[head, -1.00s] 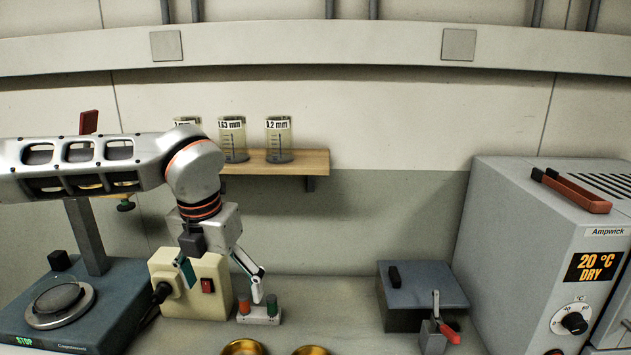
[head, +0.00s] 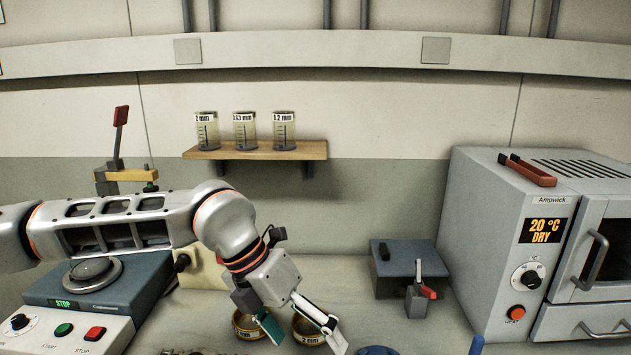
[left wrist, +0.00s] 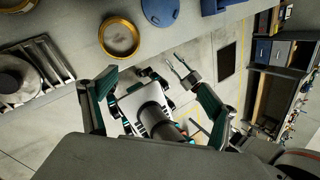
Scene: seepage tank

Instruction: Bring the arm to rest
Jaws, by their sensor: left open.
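My left gripper (head: 303,332) hangs at the end of my grey arm, low in the middle of the head view. Its two fingers are apart with nothing between them. Behind the fingers, two brass sieves stand on the bench: one (head: 246,328) at the left, one (head: 305,330) at the right marked 2 mm. The fingers partly cover them, and I cannot tell whether they touch. In the left wrist view the open gripper (left wrist: 150,103) is above the floor and part of my body. A small pronged grey part there may be my right gripper (left wrist: 188,72).
A shelf (head: 310,150) at the back holds several labelled beakers. A grey oven (head: 500,240) reading 20 °C DRY stands right. A shaker base (head: 110,290) showing STOP stands left under my arm.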

